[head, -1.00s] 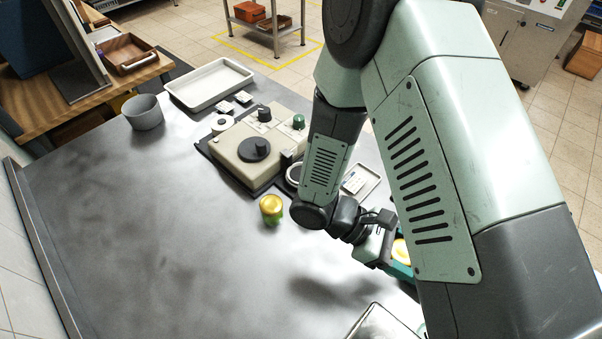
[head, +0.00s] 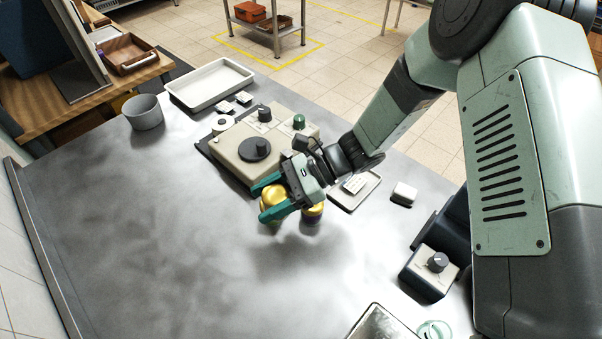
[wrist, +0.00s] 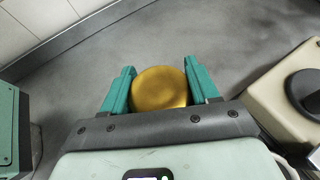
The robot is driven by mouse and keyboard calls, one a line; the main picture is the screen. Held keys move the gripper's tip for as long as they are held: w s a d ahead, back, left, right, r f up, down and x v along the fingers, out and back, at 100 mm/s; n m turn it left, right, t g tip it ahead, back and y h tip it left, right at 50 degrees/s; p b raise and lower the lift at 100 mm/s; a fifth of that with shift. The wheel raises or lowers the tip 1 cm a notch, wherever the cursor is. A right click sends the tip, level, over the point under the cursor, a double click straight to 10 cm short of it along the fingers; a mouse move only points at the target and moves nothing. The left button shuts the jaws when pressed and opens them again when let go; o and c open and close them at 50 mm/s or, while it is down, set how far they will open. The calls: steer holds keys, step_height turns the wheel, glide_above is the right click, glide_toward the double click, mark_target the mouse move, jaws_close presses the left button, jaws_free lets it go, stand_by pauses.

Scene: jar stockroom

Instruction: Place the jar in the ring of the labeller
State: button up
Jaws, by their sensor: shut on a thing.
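My gripper (head: 268,196) is shut on a gold-lidded jar (head: 272,200), with one green finger on each side. The lid also shows between the fingers in the wrist view (wrist: 160,88); the jar's body is mostly hidden. The labeller (head: 238,155) is a cream machine with dark knobs, just behind my gripper in the head view. Its ring is hidden behind my gripper and wrist. The labeller's edge also shows at the right of the wrist view (wrist: 270,100).
A grey pot (head: 143,112) and a white tray (head: 171,93) stand at the back left. A small tray (head: 366,193), a white block (head: 404,194) and a control box with a knob (head: 426,275) lie to the right.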

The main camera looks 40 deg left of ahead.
steer(key=w+a+r+m+t+y, duration=0.2)
steer(key=w+a+m+t+y, duration=0.1)
steer(key=w, duration=0.3)
steer(key=shift+w+a+m+y, duration=0.3)
steer(key=shift+a+m+y, duration=0.2)
steer(key=shift+a+m, duration=0.3)
steer(key=w+a+m+t+y, duration=0.1)
steer(key=w, duration=0.1)
steer(key=w+a+r+m+t+y, duration=0.1)
steer(key=w+m+t, duration=0.1)
steer(key=w, duration=0.1)
steer(key=w+a+m+t, duration=0.1)
steer(key=w+t, duration=0.1)
steer(key=w, duration=0.1)
steer(key=shift+w+r+y, duration=0.15)
steer(key=shift+r+y, duration=0.15)
steer(key=shift+y, duration=0.1)
steer(key=shift+m, duration=0.4)
steer(key=shift+w+f, duration=0.15)
steer(key=shift+f, duration=2.3)
steer(key=shift+w+f, duration=0.15)
steer(key=shift+f, duration=2.3)
steer(key=o, duration=1.2)
steer(key=shift+f, duration=0.15)
